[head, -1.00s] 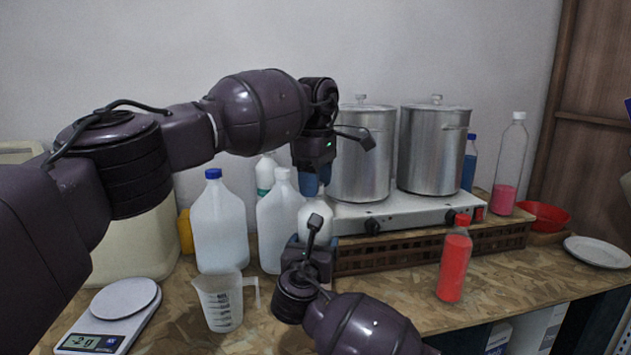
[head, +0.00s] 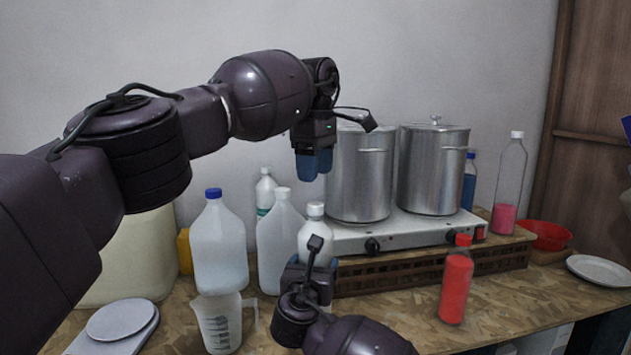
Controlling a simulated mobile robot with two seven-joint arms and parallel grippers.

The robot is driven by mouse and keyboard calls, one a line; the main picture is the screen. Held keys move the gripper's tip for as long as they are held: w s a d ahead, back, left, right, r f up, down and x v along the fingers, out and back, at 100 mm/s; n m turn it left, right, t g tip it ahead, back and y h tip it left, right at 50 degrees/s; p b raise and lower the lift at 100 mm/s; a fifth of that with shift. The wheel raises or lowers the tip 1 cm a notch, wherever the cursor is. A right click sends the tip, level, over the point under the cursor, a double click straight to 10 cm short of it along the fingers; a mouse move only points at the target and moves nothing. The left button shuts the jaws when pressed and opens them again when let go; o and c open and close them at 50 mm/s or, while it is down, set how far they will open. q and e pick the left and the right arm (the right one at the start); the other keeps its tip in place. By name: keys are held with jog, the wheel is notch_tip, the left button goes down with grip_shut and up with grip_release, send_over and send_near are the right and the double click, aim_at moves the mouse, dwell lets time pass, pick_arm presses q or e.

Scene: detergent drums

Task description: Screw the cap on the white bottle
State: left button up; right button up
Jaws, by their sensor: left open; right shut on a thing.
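The white bottle (head: 316,236) stands upright at the middle of the table, with its white cap (head: 315,209) seated on top. My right gripper (head: 312,268) is shut around the lower part of the bottle and hides its base. My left gripper (head: 314,163) is open and empty above the bottle, its blue fingertips pointing down and clear of the cap. From this view I cannot tell whether the cap is fully tightened.
Two jugs, one blue-capped (head: 218,245) and one white-capped (head: 279,240), stand left of the bottle. A measuring jug (head: 222,325) and scale (head: 118,322) are in front. Steel pots (head: 362,180) on a hotplate (head: 408,230) stand close behind right. A red bottle (head: 456,285) is right.

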pick_arm(q)
jog(key=shift+r, duration=0.2)
pick_arm(e)
jog(key=o, duration=1.7)
jog(key=shift+s, duration=0.1)
pick_arm(q)
jog(key=shift+s+r+p, duration=0.1)
jog(key=shift+r+p, duration=0.25)
jog(key=shift+r, duration=0.15)
pick_arm(e)
jog(key=s, duration=0.3)
jog(key=s+a, duration=0.1)
jog(key=s, duration=0.3)
jog(key=s+a, duration=0.1)
jog(key=s, duration=0.2)
jog(key=shift+s, duration=0.2)
jog(key=shift+c, duration=0.5)
